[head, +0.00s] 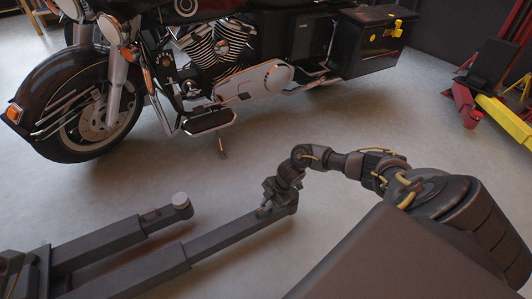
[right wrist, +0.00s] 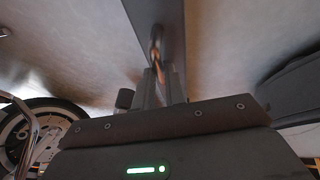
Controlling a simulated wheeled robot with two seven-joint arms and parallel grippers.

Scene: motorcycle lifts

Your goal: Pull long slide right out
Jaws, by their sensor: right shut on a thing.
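The long slide (head: 235,230) on the right is a dark square bar reaching out along the floor from a thicker sleeve (head: 130,275). My right gripper (head: 268,206) is at its outer end, pointing down, and is shut on it there. Just what part the fingers grip is small and partly hidden. In the right wrist view the fingers (right wrist: 160,84) meet at the bar (right wrist: 158,20), which runs away up the picture. My left gripper is not in view.
A second, shorter lift arm (head: 120,232) with a round pad (head: 180,198) lies beside the slide. A black motorcycle (head: 190,70) stands behind. A red and yellow lift (head: 500,110) is at the far right. The floor (head: 330,125) between is clear.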

